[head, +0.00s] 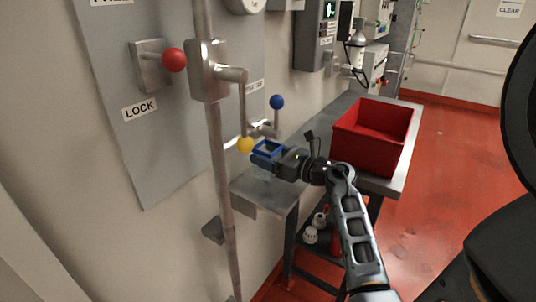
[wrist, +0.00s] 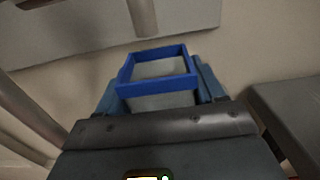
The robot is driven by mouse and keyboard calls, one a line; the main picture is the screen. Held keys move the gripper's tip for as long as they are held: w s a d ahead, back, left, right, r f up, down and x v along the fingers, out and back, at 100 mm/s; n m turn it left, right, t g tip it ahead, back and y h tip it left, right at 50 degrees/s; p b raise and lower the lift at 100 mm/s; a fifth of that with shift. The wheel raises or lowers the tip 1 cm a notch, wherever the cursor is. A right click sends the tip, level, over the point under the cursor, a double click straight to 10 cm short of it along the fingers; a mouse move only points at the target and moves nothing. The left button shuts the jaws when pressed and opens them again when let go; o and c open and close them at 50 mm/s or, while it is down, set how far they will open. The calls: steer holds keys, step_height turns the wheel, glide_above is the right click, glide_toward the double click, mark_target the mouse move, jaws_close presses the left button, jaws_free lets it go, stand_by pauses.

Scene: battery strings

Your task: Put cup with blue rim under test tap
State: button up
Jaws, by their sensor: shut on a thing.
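The cup with the blue rim shows in the head view (head: 267,146) and fills the middle of the wrist view (wrist: 155,91). Its rim is square and its body looks pale and clear. My gripper (head: 272,156) is shut on the cup, with a blue finger on either side in the wrist view. The cup is held roughly upright, above the left end of the bench. A small wall tap with a blue-knobbed lever (head: 277,103) is just behind and above the cup. I cannot tell whether its outlet is directly over the cup.
A yellow-knobbed lever (head: 245,144) hangs close left of the cup, beside a vertical pipe (head: 217,150). A red bin (head: 373,134) stands on the grey bench (head: 252,193) to the right. A red-knobbed lock lever (head: 174,60) is on the wall. White items lie below the bench.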

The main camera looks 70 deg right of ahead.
steer(key=shift+f, duration=0.25)
steer(key=shift+f, duration=0.15)
steer(key=o, duration=1)
